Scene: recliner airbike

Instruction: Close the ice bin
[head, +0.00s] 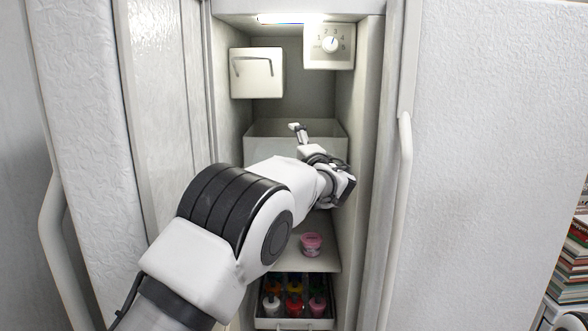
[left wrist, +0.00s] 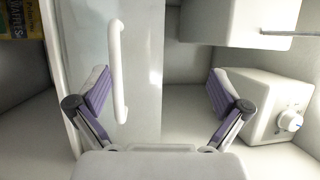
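The ice bin (head: 265,131) is a plain pale grey box on a shelf inside the open freezer. Its open top shows in the head view, and its front is largely hidden by my left arm. The left wrist view shows the bin's smooth front (left wrist: 142,85) with a white bar handle (left wrist: 118,70). My left gripper (head: 305,143) is at the bin's front. In the left wrist view the left gripper (left wrist: 160,92) has its two purple-padded fingers spread wide with nothing between them. The handle lies ahead, nearer the left finger. My right gripper is not visible.
An ice maker box (head: 256,73) and a dial box (head: 329,46) hang above the bin. A pink cup (head: 312,244) sits on the shelf below, over a drawer (head: 293,323) of colourful containers. The open door (head: 165,120) and right wall (head: 362,150) flank my arm closely.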

